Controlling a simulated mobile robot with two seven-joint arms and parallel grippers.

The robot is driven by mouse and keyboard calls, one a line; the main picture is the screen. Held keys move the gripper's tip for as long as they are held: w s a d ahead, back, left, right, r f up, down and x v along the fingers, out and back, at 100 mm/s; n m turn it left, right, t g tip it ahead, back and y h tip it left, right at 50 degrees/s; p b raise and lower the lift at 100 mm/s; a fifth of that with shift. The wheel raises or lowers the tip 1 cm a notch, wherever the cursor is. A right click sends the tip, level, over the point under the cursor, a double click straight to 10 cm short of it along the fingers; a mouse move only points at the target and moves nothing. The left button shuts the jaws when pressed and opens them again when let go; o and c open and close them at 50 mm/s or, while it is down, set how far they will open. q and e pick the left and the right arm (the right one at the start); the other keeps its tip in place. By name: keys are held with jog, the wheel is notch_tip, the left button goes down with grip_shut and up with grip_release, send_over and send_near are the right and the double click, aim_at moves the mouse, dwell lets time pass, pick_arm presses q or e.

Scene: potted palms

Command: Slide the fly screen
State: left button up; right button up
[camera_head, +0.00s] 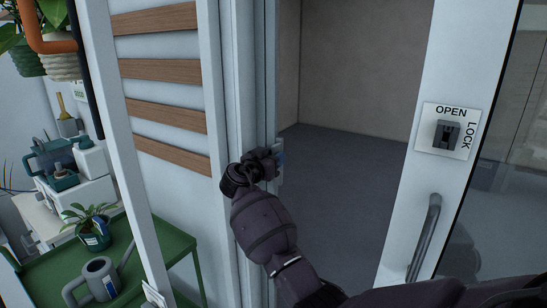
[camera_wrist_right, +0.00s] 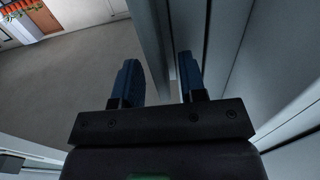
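My right gripper (camera_head: 276,157) is at the pale upright edge on the left side of the doorway, at about mid-height. In the right wrist view its two blue fingers (camera_wrist_right: 160,82) stand apart. A grey upright edge (camera_wrist_right: 154,45) runs down between and beyond them; I see no clear contact. Several narrow upright frame members (camera_head: 241,90) stand side by side here, and I cannot tell which belongs to the fly screen. No mesh can be made out. My left gripper is not in view.
A white-framed glass door with a grey handle (camera_head: 424,238) and an OPEN/LOCK plate (camera_head: 447,131) stands at right. The doorway between has a clear grey floor (camera_head: 340,190). At left are wooden slats (camera_head: 160,70), a green cart (camera_head: 160,243) and a watering can (camera_head: 97,279).

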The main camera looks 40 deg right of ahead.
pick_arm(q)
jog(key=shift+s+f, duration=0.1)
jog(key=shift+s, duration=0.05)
pick_arm(e)
jog(key=shift+d, duration=0.1)
jog(key=shift+c, duration=0.3)
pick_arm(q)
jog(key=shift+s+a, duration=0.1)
pick_arm(e)
grip_shut()
